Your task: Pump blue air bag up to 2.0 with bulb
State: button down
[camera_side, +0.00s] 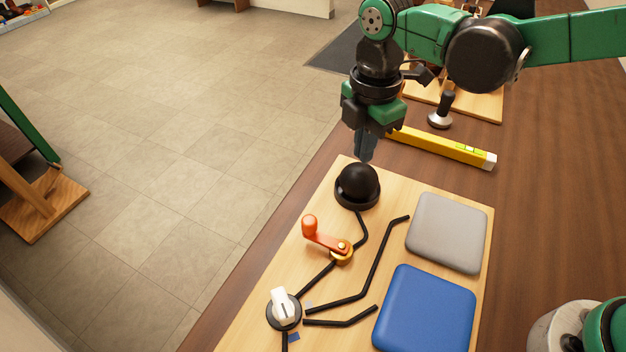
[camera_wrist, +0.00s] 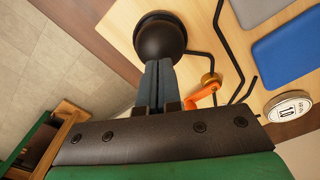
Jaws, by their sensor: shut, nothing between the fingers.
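The black bulb (camera_side: 357,186) is a dome in a round base at the far end of the light wood board (camera_side: 340,180). My gripper (camera_side: 365,159) is shut and empty, pointing down at the dome's top; I cannot tell whether it touches. In the wrist view the fingertips (camera_wrist: 158,64) meet the dome's outline (camera_wrist: 160,40). The blue air bag (camera_side: 425,310) lies flat at the near right of the board. A white selector knob (camera_side: 283,305) on a black disc has a blue mark beside it. A round white gauge (camera_wrist: 288,107) seems to read 1.0.
A grey bag (camera_side: 447,232) lies beyond the blue one. An orange lever (camera_side: 325,240) on a brass valve sits between bulb and selector. Black tubes run across the board. A yellow level (camera_side: 445,147) and a dark-handled tool (camera_side: 442,110) lie behind. Left of the table is floor.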

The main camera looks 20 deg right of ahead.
aim_at(361, 169)
dwell(0.4)
jog(key=shift+f, duration=1.95)
jog(key=shift+r, duration=1.95)
jog(key=shift+f, duration=0.15)
jog(key=shift+f, duration=1.75)
jog(key=shift+r, duration=1.9)
